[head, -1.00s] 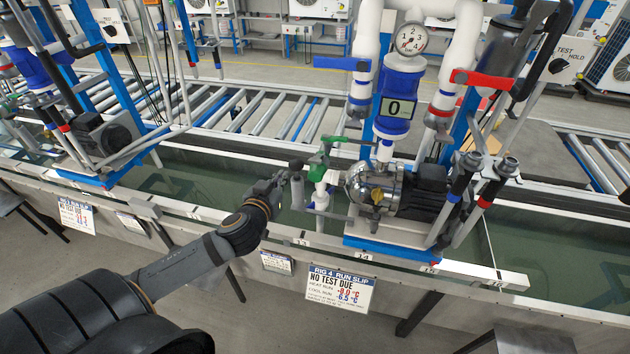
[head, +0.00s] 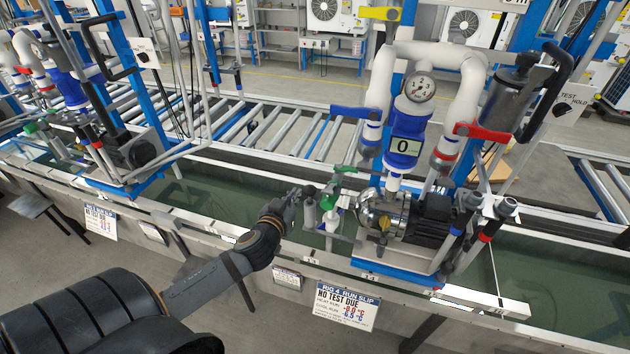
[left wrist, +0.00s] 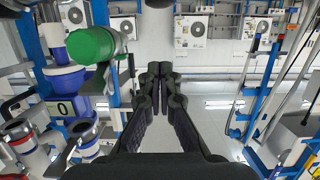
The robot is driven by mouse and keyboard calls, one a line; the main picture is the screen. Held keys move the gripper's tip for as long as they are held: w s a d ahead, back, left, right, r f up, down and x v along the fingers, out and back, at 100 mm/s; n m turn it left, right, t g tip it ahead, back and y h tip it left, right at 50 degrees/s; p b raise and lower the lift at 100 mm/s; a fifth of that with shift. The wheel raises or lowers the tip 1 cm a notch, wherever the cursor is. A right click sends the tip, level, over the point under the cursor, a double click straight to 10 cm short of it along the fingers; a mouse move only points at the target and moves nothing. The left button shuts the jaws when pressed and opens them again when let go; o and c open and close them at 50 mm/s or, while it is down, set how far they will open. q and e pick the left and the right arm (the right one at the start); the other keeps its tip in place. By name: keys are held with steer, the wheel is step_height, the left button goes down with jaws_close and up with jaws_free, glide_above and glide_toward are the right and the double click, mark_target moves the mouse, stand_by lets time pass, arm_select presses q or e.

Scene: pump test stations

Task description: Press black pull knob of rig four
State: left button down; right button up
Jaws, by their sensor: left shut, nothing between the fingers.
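Rig four (head: 398,215) stands right of centre in the head view, with a gauge, a blue meter reading 0 and a steel pump. A small dark knob (head: 310,190) tops a grey upright post at its left, beside a green valve handle (head: 338,182). I cannot tell for sure that this is the black pull knob. My left gripper (head: 293,193) is shut and empty, close to the left of this knob; I cannot tell whether they touch. In the left wrist view, the shut fingers (left wrist: 160,80) point ahead, with a green round part (left wrist: 92,46) at their left.
A run slip sign (head: 345,304) reading "NO TEST DUE" hangs on the trough front. Red (head: 482,132) and blue (head: 356,113) levers stick out from rig four's pipes. Another rig (head: 120,140) stands at left. A roller conveyor (head: 275,130) runs behind the water trough.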

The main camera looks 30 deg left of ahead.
arm_select(q)
steer(key=shift+w+f, duration=0.1)
steer(key=p, duration=0.3)
glide_above(307, 189)
steer(key=s+d, duration=0.1)
steer(key=s, duration=0.1)
steer(key=f, duration=0.2)
step_height(307, 189, down, 3)
steer(key=shift+w+d+f, duration=0.1)
steer(key=shift+f, duration=0.55)
steer(key=shift+b, duration=0.3)
step_height(307, 189, down, 4)
steer(key=b, duration=0.4)
steer(key=shift+f, duration=0.1)
